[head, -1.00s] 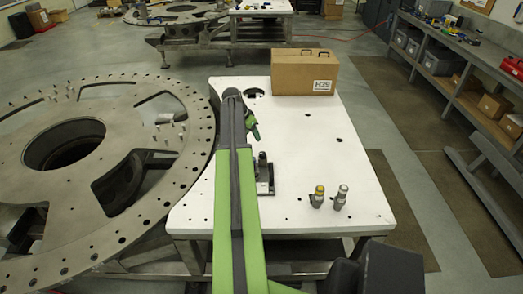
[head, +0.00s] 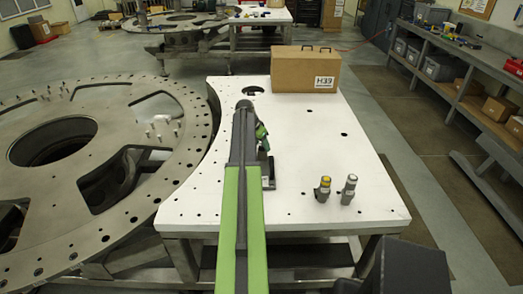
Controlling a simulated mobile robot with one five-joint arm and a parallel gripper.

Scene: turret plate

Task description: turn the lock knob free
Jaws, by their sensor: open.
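A small black fixture (head: 269,174) stands on the white table, and it is the likely place of the lock knob. My arm and gripper hide most of it, so the knob cannot be made out. My gripper (head: 263,140) has green fingers and sits above or just behind the fixture in the picture. It is open, with nothing visible in it. I cannot tell whether it touches the fixture or is around the knob.
Two small fittings, one yellow-topped (head: 323,189) and one silver (head: 349,189), stand upright to the right of the fixture. A brown case (head: 305,70) stands at the white table's (head: 370,205) back. A large metal ring plate (head: 180,180) lies to the left. The table's right-hand middle is clear.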

